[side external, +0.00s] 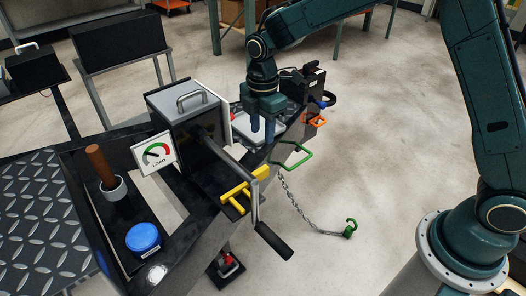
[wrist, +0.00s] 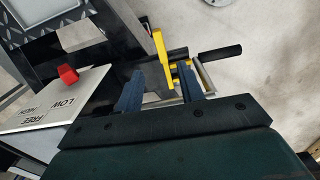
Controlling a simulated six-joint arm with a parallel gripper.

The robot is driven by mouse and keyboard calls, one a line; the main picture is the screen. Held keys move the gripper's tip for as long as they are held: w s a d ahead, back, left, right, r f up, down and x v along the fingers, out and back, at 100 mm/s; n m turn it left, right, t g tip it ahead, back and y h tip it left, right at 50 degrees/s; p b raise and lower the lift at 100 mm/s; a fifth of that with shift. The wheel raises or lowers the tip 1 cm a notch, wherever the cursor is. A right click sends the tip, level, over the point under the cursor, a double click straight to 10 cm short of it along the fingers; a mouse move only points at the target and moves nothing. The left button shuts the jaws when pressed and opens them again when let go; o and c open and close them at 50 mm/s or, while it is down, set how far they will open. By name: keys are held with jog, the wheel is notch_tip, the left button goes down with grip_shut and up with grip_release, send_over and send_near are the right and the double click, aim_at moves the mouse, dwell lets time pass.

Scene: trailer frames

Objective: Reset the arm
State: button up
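My gripper (side external: 262,129) points down above a white panel (side external: 246,130) on the trailer frame, near its far right end. In the wrist view my gripper (wrist: 160,84) has two blue fingers spread apart with nothing held between them. The white panel (wrist: 60,108) there carries a red knob and the words LOW and FREE, with a third word partly readable. The arm is bent and reaches over from its base at the right. Whether the fingertips touch anything below cannot be told.
A grey winch-like housing (side external: 188,112) with a LOAD gauge (side external: 155,153) stands left of my gripper. Yellow latches (side external: 240,192) and a black crank handle (side external: 273,241) stick out in front. A green handle (side external: 291,155), an orange handle (side external: 314,120) and a chain with a green hook (side external: 349,229) are nearby.

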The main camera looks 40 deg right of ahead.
jog(key=s+d+r+m+t, duration=0.1)
jog(key=s+d+r+m, duration=0.25)
jog(key=s+r, duration=0.3)
jog(key=s+d+r+m+t, duration=0.2)
jog(key=s+d+r+m, duration=0.1)
jog(key=s+r+m, duration=0.4)
jog(key=s+d+r+m+t, duration=0.1)
jog(key=s+d+m, duration=0.1)
jog(key=s, duration=0.5)
jog(key=s+d+r+m+t, duration=0.1)
jog(key=s+d+m, duration=0.1)
jog(key=s+m, duration=0.3)
jog(key=s, duration=0.3)
jog(key=shift+s+r, duration=0.25)
jog(key=shift+s, duration=0.05)
